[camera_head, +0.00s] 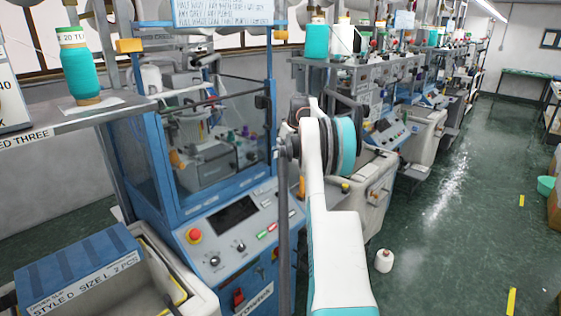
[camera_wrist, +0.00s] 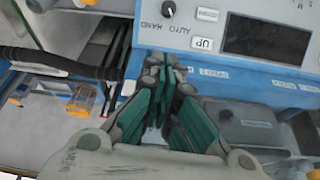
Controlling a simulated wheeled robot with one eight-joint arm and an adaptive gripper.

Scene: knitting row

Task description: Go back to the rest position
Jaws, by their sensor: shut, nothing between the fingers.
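My gripper (camera_wrist: 167,78) shows in the wrist view, with its dark green finger pads together and nothing between them. Its tips are in front of a machine's blue and white control panel (camera_wrist: 207,43), beside a white UP button; whether they touch it I cannot tell. In the head view my white and teal arm rises from the bottom centre to a joint before the row of knitting machines. My gripper cannot be made out there.
A blue knitting machine (camera_head: 160,150) with a glass guard stands left of my arm. A grey bin (camera_head: 190,285) with a blue box (camera_head: 80,268) is at lower left. A white cone (camera_head: 384,260) stands on the floor right of my arm. The green aisle (camera_head: 450,240) is largely clear.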

